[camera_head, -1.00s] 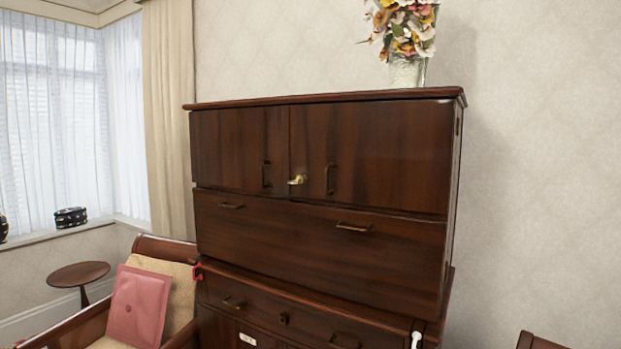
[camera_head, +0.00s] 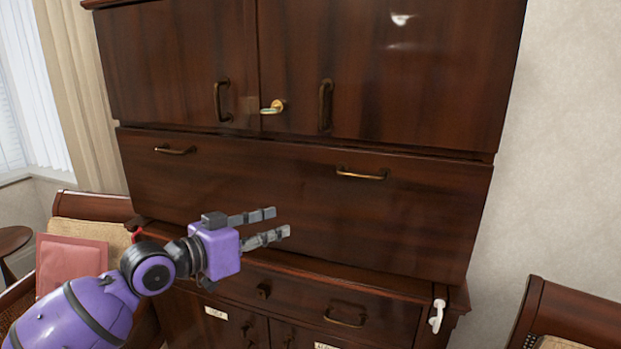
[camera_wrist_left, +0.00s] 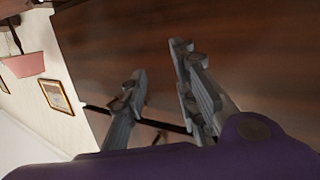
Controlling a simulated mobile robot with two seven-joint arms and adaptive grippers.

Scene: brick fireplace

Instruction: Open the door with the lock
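A dark wooden cabinet stands in front of me. Its upper left door (camera_head: 180,60) and upper right door (camera_head: 385,70) are shut, each with an upright brass handle. A brass lock (camera_head: 273,107) with a small greenish piece sits on the right door, near the seam between the doors. My left gripper (camera_head: 283,223) is open and empty, before the wide drawer panel, below and apart from the lock. In the left wrist view, its two fingers (camera_wrist_left: 160,82) are spread with dark wood beyond them. My right gripper is not in view.
The wide drawer (camera_head: 300,185) has two brass handles. A white hook-like object (camera_head: 437,316) hangs at the cabinet's lower right. A chair with a pink cushion (camera_head: 70,262) is at left, another chair (camera_head: 572,315) at lower right.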

